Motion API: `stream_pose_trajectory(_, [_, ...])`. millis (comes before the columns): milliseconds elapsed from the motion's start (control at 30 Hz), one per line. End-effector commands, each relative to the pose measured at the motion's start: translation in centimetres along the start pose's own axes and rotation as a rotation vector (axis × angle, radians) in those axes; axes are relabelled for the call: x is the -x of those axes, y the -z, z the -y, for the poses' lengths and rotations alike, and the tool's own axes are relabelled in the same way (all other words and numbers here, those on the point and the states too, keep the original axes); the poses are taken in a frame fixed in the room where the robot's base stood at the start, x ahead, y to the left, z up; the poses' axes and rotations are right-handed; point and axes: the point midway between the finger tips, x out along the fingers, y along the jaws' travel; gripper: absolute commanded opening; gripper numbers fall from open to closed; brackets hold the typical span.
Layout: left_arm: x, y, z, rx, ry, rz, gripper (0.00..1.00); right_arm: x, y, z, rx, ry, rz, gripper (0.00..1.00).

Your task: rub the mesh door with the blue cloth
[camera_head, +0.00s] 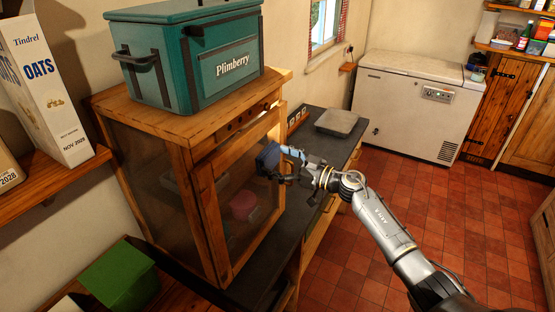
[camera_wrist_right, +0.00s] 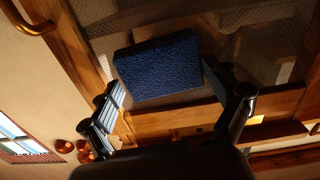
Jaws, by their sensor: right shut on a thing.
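The blue cloth (camera_head: 268,157) is a dark blue folded pad at the mesh door. My right gripper (camera_head: 279,164) is shut on it. In the right wrist view the cloth (camera_wrist_right: 158,67) lies between the tips of the right gripper (camera_wrist_right: 172,88), in front of the mesh. The mesh door (camera_head: 240,180) is the wood-framed front of a pine cabinet (camera_head: 165,130), and it looks shut. The cloth is at the upper right part of the mesh; I cannot tell whether it touches. A pink item (camera_head: 243,206) shows dimly behind the mesh. My left gripper is not in view.
A green Plimberry box (camera_head: 192,75) stands on the cabinet. A dark worktop (camera_head: 310,135) with a grey flat item (camera_head: 337,122) runs behind my right gripper. An oats box (camera_head: 47,90) stands on a left shelf. A white chest freezer (camera_head: 415,100) stands at the back. Red floor tiles are clear at right.

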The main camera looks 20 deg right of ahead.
Motion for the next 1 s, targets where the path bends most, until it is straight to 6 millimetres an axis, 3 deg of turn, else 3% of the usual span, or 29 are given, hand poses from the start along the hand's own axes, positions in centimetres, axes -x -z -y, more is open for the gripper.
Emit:
stream_pose_trajectory(200, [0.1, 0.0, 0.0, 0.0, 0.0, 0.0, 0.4, -0.1, 0.0, 2.2, 0.0, 0.006, 0.001, 0.64])
stream_pose_trajectory(1000, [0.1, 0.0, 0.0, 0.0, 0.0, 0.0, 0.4, 0.1, 0.5, 6.7, -0.002, 0.005, -0.001, 0.64])
